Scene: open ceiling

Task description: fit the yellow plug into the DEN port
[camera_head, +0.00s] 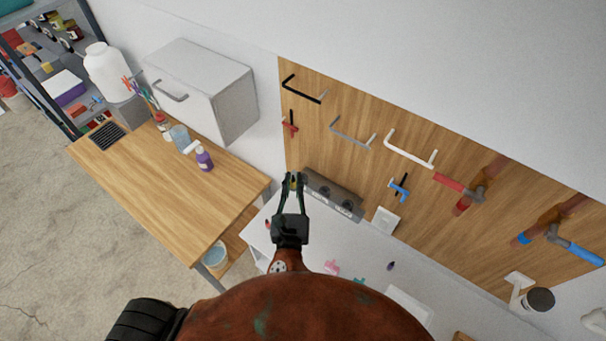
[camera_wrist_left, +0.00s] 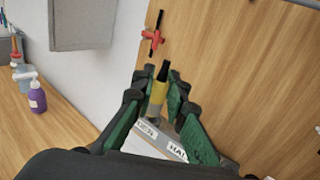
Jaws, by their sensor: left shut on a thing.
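The yellow plug (camera_wrist_left: 157,95), with a black end (camera_wrist_left: 163,71), is between the green-padded fingers of my left gripper (camera_wrist_left: 160,100), which is shut on it. In the head view my left gripper (camera_head: 294,181) holds the plug beside the left end of the grey port panel (camera_head: 335,193). Dark round ports show on the panel's face. In the left wrist view the panel (camera_wrist_left: 170,143) lies below the plug, partly hidden by the fingers. One label starts with "HAL"; the other is too small to read surely. I cannot make out the DEN port. My right gripper is not in view.
A wooden wall board (camera_head: 385,150) with handles and valves rises behind the panel. The white counter (camera_head: 315,245) holds small coloured pieces. A wooden desk (camera_head: 165,190) with a purple bottle (camera_head: 203,158) stands left, below a grey cabinet (camera_head: 205,85).

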